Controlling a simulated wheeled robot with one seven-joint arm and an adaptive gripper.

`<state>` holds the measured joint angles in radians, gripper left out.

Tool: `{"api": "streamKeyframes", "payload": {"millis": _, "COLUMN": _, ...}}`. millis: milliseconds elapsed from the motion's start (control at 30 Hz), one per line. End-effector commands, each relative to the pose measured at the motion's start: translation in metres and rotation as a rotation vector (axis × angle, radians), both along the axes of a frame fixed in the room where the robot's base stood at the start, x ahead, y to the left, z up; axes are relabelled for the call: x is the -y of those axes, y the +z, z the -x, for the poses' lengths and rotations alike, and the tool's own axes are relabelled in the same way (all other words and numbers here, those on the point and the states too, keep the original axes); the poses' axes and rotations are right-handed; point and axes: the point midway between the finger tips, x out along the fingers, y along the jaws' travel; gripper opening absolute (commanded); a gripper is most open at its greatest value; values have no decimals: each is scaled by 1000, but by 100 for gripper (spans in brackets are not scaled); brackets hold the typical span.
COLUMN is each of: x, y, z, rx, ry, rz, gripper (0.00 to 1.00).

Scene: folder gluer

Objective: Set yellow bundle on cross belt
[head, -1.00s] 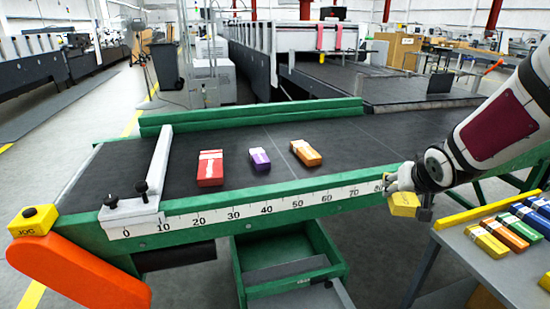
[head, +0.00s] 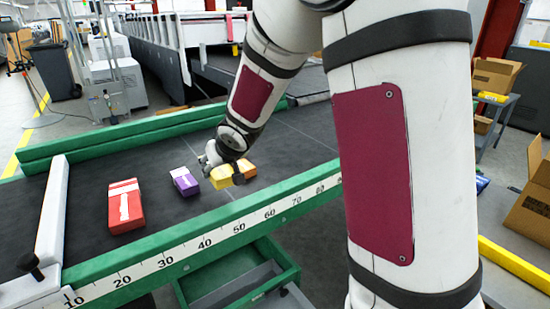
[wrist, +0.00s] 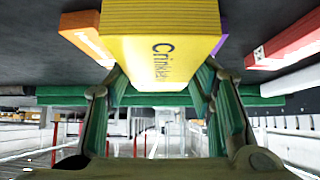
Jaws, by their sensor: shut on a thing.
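The yellow bundle (head: 221,177) is held in my gripper (head: 228,166) over the dark cross belt (head: 290,140). In the wrist view the yellow bundle (wrist: 165,55) fills the top middle, with "Crinkle" lettering, between the green-padded fingers of my gripper (wrist: 160,88). An orange bundle (head: 246,168) is just right of it in the head view, partly hidden by the gripper. A purple bundle (head: 185,181) lies to its left, and a red bundle (head: 125,205) further left. I cannot tell whether the yellow bundle touches the belt.
A green rail with a number scale (head: 210,240) runs along the near edge, and a green rail (head: 110,140) along the far side. A white bar (head: 52,215) crosses the belt at the left. Belt behind the bundles is clear. Cardboard boxes (head: 495,75) stand at right.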

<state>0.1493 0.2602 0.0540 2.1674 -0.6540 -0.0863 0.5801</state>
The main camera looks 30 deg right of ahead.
Motion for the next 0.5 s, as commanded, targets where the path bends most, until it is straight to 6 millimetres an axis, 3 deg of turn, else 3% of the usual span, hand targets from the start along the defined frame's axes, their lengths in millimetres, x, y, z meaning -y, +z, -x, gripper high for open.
{"api": "streamKeyframes", "payload": {"millis": 267, "x": 84, "y": 1, "z": 8, "rx": -4, "ry": -8, "rz": -1, "gripper": 14}}
{"api": "streamKeyframes", "payload": {"millis": 500, "x": 175, "y": -11, "z": 48, "rx": -4, "ry": 15, "rz": -4, "gripper": 14}}
